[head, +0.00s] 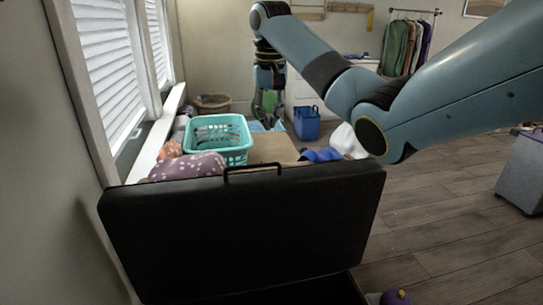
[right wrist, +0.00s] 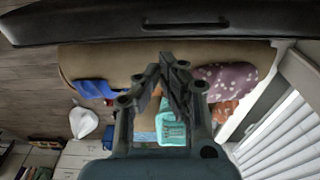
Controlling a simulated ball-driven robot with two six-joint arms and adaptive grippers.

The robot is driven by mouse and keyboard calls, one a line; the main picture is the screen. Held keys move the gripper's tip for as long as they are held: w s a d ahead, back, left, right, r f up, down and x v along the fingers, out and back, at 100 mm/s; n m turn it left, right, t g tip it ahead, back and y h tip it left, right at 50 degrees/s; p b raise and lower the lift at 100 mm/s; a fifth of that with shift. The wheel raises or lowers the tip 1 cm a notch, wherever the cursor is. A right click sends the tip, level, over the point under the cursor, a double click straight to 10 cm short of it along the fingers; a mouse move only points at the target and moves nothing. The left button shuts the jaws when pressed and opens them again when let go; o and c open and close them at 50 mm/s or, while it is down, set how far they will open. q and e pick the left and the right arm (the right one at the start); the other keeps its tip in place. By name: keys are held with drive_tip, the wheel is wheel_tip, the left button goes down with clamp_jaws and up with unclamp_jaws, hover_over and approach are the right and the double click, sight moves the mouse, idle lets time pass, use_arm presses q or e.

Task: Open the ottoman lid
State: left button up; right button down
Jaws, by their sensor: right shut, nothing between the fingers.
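The black ottoman lid (head: 245,230) stands raised, its broad dark face filling the lower middle of the head view. A black handle (head: 252,172) sits at its top edge. In the right wrist view the lid (right wrist: 90,22) runs along the top, with the handle (right wrist: 185,25) on it. A dark part of the ottoman (head: 335,292) shows below the lid; the inside is mostly hidden. My right gripper (head: 268,122) is beyond the lid, apart from it, pointing down. In the right wrist view its fingers (right wrist: 168,65) are shut and empty. My left gripper is not in view.
Behind the lid, a tan surface (right wrist: 90,62) holds a turquoise basket (head: 222,155), a spotted purple cloth (head: 190,167) and a blue cloth (head: 322,155). A blue bin (head: 306,124) stands farther back. The window wall is close on the left; wooden floor (head: 440,220) is open at right.

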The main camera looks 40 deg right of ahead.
hover_over(272, 182)
drive_tip(key=w+d, duration=0.2)
drive_tip(key=w, duration=0.1)
wheel_tip(272, 182, down, 10)
drive_tip(key=shift+a+f+b, duration=0.1)
drive_tip(key=shift+a+b, duration=0.05)
drive_tip(key=shift+b, duration=0.2)
drive_tip(key=s, duration=0.1)
drive_tip(key=s+a, duration=0.1)
drive_tip(key=s+a+p, duration=0.1)
drive_tip(key=shift+f, duration=0.25)
drive_tip(key=shift+s+f, duration=0.25)
